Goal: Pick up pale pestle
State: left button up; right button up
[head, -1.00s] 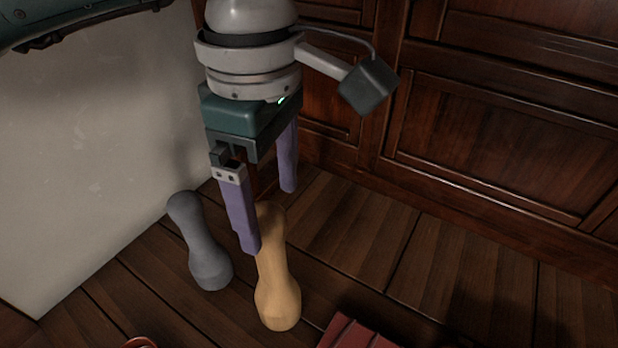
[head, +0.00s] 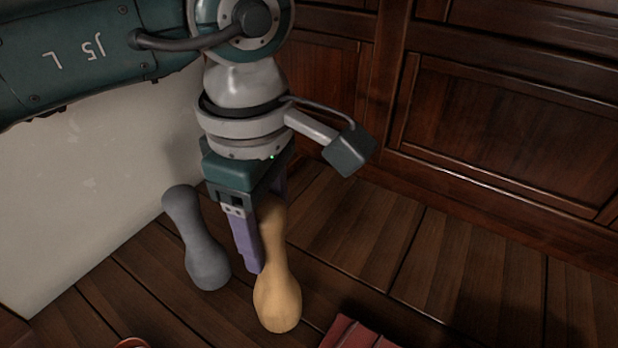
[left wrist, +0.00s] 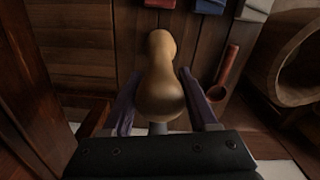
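The pale pestle (head: 277,285) is a tan, double-bulbed piece standing on the plank floor. My left gripper (head: 266,238) has come down over its upper part, with one purple finger on its near left side and the other mostly hidden behind it. In the left wrist view the pale pestle (left wrist: 160,85) lies between the two fingers, which are apart and open. Whether either finger touches it I cannot tell. A grey pestle (head: 197,240) of similar shape stands just left of the gripper. My right gripper is not in view.
A pale wall panel (head: 90,215) is at the left and dark wooden cabinets (head: 510,130) are behind. A red ribbed item (head: 355,335) lies at the bottom edge. The left wrist view shows a red stick-like item (left wrist: 225,70) and a round wooden vessel (left wrist: 300,65). Floor right of the pestle is clear.

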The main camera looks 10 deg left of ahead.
pick_arm(q)
grip_shut()
jog(key=shift+r, duration=0.1)
dwell(0.4)
